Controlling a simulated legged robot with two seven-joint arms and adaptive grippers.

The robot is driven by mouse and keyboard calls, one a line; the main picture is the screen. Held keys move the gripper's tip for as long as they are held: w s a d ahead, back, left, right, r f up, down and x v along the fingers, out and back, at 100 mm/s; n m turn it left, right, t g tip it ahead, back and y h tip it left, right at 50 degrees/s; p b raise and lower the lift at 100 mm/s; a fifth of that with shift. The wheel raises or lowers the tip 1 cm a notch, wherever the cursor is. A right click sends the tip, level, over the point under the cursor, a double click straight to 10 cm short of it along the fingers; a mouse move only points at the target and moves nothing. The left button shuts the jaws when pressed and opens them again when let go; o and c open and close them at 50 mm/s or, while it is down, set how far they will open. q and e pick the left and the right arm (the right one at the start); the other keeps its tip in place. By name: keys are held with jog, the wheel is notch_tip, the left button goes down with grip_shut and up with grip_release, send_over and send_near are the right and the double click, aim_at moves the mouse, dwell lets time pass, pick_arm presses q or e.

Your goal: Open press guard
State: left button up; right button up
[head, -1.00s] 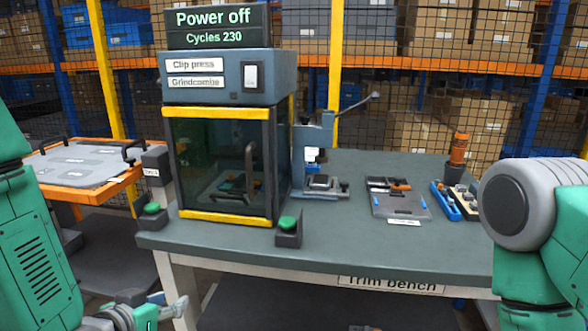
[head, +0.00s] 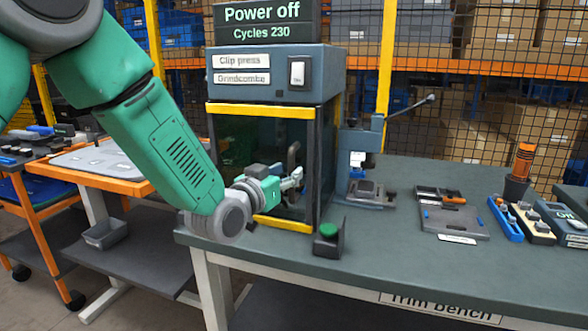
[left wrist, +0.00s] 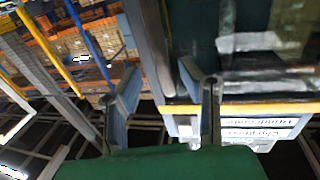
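The clip press (head: 265,75) stands on the bench with its sign reading "Power off". Its guard (head: 240,135) is a dark clear panel between yellow bars and looks closed. The guard's upright grey handle (head: 293,157) is near the panel's right edge, its lower part hidden by my left gripper (head: 296,180). My left gripper is in front of the guard, close to the handle; I cannot tell whether they touch. In the left wrist view, its two fingers (left wrist: 165,88) are spread apart, with the guard's edge behind them. My right gripper is out of view.
A green button (head: 329,236) stands at the bench front, right of the guard. A lever press (head: 366,175) is just right of the clip press. An orange-edged table (head: 122,180) is at the left.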

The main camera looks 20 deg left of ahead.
aim_at(290, 169)
pick_arm(q)
jog(key=shift+x, duration=1.15)
jog(key=shift+w+a, duration=0.15)
jog(key=shift+w, duration=0.3)
grip_shut()
jog(key=shift+s, duration=0.15)
